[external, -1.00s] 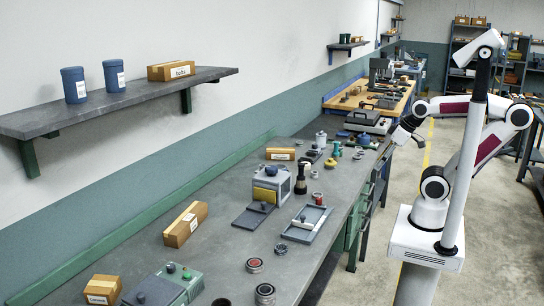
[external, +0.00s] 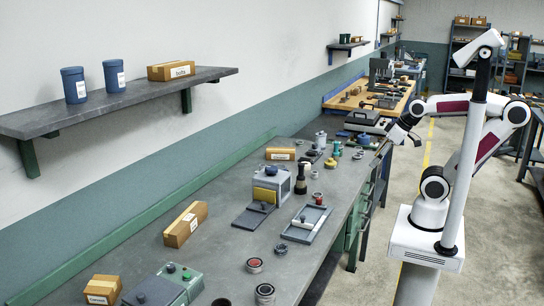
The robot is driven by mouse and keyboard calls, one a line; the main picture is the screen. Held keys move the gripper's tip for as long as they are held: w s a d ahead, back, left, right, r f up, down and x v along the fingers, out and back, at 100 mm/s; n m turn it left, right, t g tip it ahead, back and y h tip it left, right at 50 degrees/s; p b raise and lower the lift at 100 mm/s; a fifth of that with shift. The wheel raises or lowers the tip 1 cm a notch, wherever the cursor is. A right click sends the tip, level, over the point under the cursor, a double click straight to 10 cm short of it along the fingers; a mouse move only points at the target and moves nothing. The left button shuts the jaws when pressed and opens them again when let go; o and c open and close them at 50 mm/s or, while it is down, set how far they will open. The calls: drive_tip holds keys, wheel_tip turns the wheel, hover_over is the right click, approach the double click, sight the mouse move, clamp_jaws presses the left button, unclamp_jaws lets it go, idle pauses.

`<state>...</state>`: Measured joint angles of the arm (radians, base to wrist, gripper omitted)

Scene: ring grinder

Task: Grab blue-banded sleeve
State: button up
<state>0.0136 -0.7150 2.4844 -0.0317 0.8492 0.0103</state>
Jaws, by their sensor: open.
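My gripper (external: 378,155) is open and empty at the right edge of the workbench (external: 225,195), pointing down and left. I cannot tell its height above the bench. None shows a clear blue band at this size, so I cannot tell which is the blue-banded sleeve. My gripper touches none of these.
A grey box machine with a yellow panel (external: 264,194), a black-topped tool (external: 301,180) and a shallow tray (external: 288,237) stand mid-bench. A green-grey device (external: 180,278) and cardboard boxes (external: 185,225) stand nearer.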

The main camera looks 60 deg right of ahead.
drive_tip(key=w+d+r+n+t, duration=0.15)
drive_tip(key=w+d, duration=0.25)
drive_tip(key=w, duration=0.7)
drive_tip(key=w+d+r+n+t+h, duration=0.1)
drive_tip(key=w+d+r+t, duration=0.3)
drive_tip(key=w, duration=0.7)
drive_tip(key=w+d+f+n+t, duration=0.15)
drive_tip(key=w+d, duration=0.35)
drive_tip(key=w, duration=0.7)
drive_tip(key=w+a+f+n+y, duration=0.1)
drive_tip(key=w+f+n+y, duration=0.1)
drive_tip(key=w+f+y, duration=0.3)
drive_tip(key=w+f+n+y, duration=0.2)
drive_tip(key=f+y, duration=0.1)
drive_tip(key=f, duration=0.3)
drive_tip(key=s+a+f+n+y, duration=0.1)
drive_tip(key=s+f+y, duration=0.4)
drive_tip(key=f, duration=0.1)
drive_tip(key=shift+g+y, duration=0.3)
drive_tip(key=shift+y, duration=0.1)
drive_tip(key=shift+a+f, duration=0.1)
drive_tip(key=shift+a, duration=0.05)
drive_tip(key=x, duration=0.6)
drive_tip(key=shift+w+a, duration=0.2)
drive_tip(key=shift+w, duration=0.05)
